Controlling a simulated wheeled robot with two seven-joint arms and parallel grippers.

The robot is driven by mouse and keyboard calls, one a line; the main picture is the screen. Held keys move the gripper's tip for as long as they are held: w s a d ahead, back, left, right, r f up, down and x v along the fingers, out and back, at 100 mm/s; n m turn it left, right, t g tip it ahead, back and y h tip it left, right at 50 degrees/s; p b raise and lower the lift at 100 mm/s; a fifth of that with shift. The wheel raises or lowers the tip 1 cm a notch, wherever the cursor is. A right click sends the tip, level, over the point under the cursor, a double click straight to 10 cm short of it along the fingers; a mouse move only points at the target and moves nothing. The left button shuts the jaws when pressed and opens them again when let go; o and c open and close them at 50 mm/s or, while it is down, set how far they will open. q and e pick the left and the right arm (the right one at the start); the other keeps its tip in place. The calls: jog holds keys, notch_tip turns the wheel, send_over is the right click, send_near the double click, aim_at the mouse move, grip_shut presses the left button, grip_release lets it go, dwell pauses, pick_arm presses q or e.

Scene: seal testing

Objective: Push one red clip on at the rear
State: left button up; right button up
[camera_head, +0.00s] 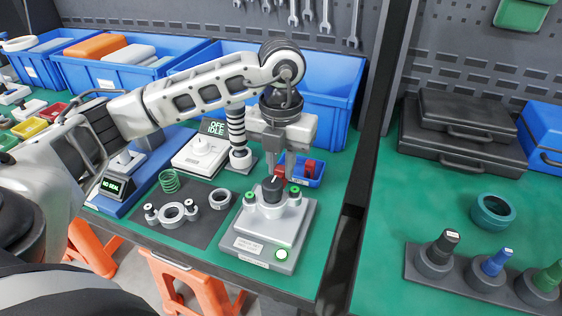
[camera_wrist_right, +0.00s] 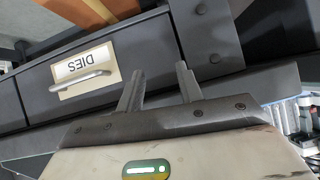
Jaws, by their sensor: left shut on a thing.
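My left gripper (camera_head: 283,172) points down at the rear of the grey test fixture (camera_head: 297,222), with its fingers around a small red clip (camera_head: 279,173). The clip is partly hidden by the fingers, just behind the fixture's black-topped centre part (camera_head: 272,187); whether it touches the fixture I cannot tell. More red shows in a small blue tray (camera_head: 317,182) behind. My right gripper (camera_wrist_right: 158,85) has its fingers apart and empty, in the right wrist view only.
A dark mat (camera_head: 196,238) left of the fixture holds a grey flange, a ring and a green spring. A device reading "OFF IDLE" (camera_head: 200,152) stands behind it. Large blue bins line the back. The right wrist view shows a drawer labelled "DIES" (camera_wrist_right: 85,62).

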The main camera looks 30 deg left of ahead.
pick_arm(q)
jog(key=shift+f+b, duration=1.4)
jog(key=shift+f, duration=0.3)
dwell(0.6)
jog(key=o, duration=1)
jog(key=shift+r, duration=0.1)
jog(key=shift+r+p, duration=2.65)
jog(key=shift+r, duration=0.9)
jog(key=shift+f, duration=0.1)
